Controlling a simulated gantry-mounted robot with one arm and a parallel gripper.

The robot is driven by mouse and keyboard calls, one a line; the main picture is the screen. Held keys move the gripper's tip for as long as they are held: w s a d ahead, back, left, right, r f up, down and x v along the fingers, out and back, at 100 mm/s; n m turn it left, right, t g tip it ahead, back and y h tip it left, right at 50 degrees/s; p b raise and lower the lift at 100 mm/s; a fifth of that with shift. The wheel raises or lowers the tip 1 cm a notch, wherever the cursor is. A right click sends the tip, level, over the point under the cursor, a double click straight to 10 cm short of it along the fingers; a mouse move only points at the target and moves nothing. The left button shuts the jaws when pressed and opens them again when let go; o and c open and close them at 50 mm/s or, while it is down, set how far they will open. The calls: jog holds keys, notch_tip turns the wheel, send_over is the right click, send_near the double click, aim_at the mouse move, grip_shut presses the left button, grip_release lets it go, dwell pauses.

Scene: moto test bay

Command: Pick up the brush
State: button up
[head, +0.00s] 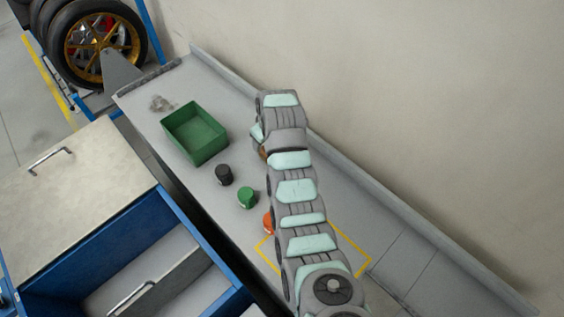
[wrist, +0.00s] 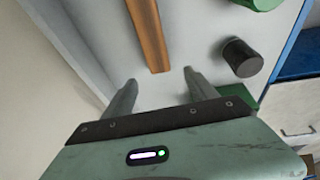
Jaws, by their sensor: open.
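A long brown wooden piece, which looks like the brush's handle (wrist: 148,35), runs from the top edge of the wrist view down to between my fingertips. Its bristles do not show there. My gripper (wrist: 159,77) is open, with one finger on each side of the line of the handle. The handle's near end lies just beyond the fingertips, and I cannot tell the height gap. In the head view my arm covers most of the brush; only a small brown bit (head: 263,153) shows at the arm's left edge.
On the grey bench (head: 350,190) stand a green bin (head: 195,140), a black cylinder (head: 223,175), a green one (head: 246,198) and an orange one (head: 268,224), left of my arm. A yellow outline (head: 361,262) marks the bench's near part. A wall rises behind.

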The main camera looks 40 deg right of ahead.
jog(key=shift+g+y, duration=0.5)
jog(key=shift+g, duration=0.3)
jog(key=s, duration=0.3)
jog(key=s+d, duration=0.1)
jog(key=shift+s+r, duration=0.35)
jog(key=shift+w+f, duration=0.2)
jog(key=shift+f, duration=0.9)
jog(key=shift+w+f, duration=0.15)
jog(key=shift+f, duration=1)
jog(key=shift+w+f, duration=0.2)
jog(key=shift+f, duration=0.9)
jog(key=shift+w+f, duration=0.25)
jog(key=shift+f, duration=0.5)
jog(key=shift+w+f+b, duration=0.1)
jog(key=shift+f+b, duration=0.7)
jog(key=shift+f, duration=0.15)
jog(key=shift+w+f, duration=0.1)
grip_shut()
